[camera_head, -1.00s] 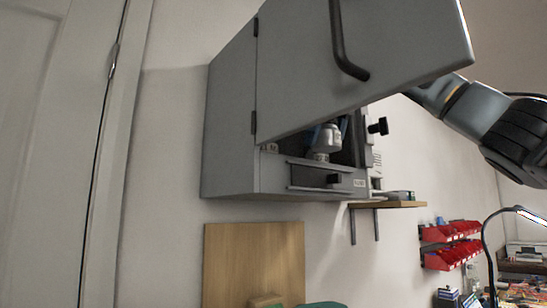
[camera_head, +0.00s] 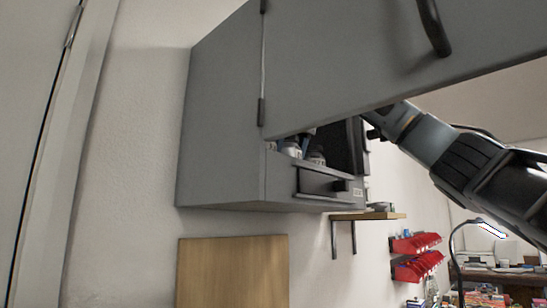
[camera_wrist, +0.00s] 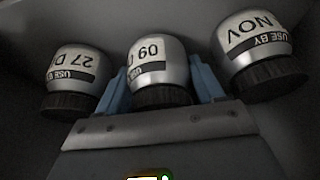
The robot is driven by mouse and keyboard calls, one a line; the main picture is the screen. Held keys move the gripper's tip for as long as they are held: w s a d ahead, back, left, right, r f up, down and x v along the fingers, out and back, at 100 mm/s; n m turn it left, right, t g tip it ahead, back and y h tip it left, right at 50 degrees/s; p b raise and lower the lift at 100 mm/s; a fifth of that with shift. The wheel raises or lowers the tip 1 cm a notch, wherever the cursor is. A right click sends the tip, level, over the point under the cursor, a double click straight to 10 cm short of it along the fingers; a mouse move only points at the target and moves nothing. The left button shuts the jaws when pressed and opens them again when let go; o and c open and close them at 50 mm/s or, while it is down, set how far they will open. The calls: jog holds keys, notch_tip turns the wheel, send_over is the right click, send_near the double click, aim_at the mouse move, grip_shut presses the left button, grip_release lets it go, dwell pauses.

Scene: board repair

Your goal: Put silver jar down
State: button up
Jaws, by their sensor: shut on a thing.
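In the wrist view my gripper (camera_wrist: 160,84) has its two blue fingers on either side of the middle silver jar (camera_wrist: 155,62) and is shut on it. This jar has a black lid and a "60"-like label that reads upside down. Another silver jar (camera_wrist: 78,68) is to its left, and a third silver jar (camera_wrist: 253,48) is to its right, both apart from the fingers. In the head view, silver jars (camera_head: 316,158) show partly in the cabinet opening. The cabinet door hides most of my gripper there, and I cannot tell which jar is held or whether its base touches the shelf.
The grey wall cabinet (camera_head: 222,125) stands open, its large door (camera_head: 350,60) reaching across the upper view close above my arm. A front lip (camera_head: 322,183) edges the opening. A small wooden shelf (camera_head: 370,216) and red bins (camera_head: 415,255) are at lower right.

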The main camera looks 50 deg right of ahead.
jog(key=shift+s+a, duration=0.15)
jog(key=shift+s, duration=0.1)
jog(key=shift+w+f, duration=0.15)
jog(key=o, duration=0.9)
jog(key=shift+f, duration=0.1)
jog(key=shift+c, duration=0.2)
